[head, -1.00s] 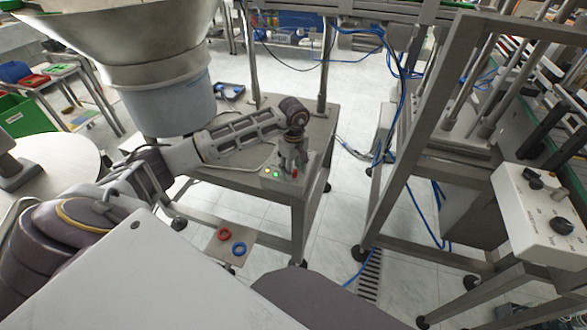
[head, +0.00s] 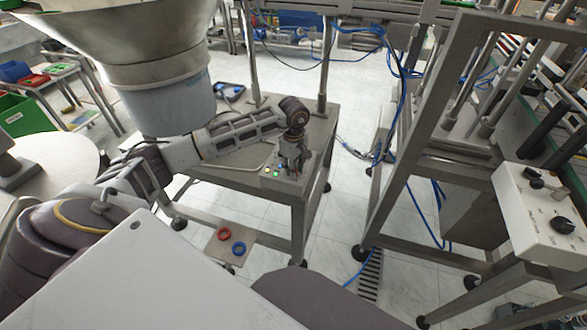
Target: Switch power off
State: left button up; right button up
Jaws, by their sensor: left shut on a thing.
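A small control box (head: 270,175) with lit green lights sits at the front right of the steel table, under the big feeder bowl. My left gripper (head: 291,166) points down onto the right part of this box. It is shut on a small part there, apparently the power switch, which the fingers hide. I cannot make out the position of the switch. My right gripper is not in view.
The steel table (head: 235,178) carries the box, and the feeder bowl (head: 168,103) hangs over its left side. A metal frame (head: 413,135) stands to the right. A white control panel (head: 535,215) with dark knobs is at far right. Floor between is mostly clear.

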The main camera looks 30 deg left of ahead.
pick_arm(q)
jog(key=n, duration=0.6)
jog(key=shift+b, duration=0.3)
jog(key=n, duration=0.3)
jog(key=shift+n, duration=0.5)
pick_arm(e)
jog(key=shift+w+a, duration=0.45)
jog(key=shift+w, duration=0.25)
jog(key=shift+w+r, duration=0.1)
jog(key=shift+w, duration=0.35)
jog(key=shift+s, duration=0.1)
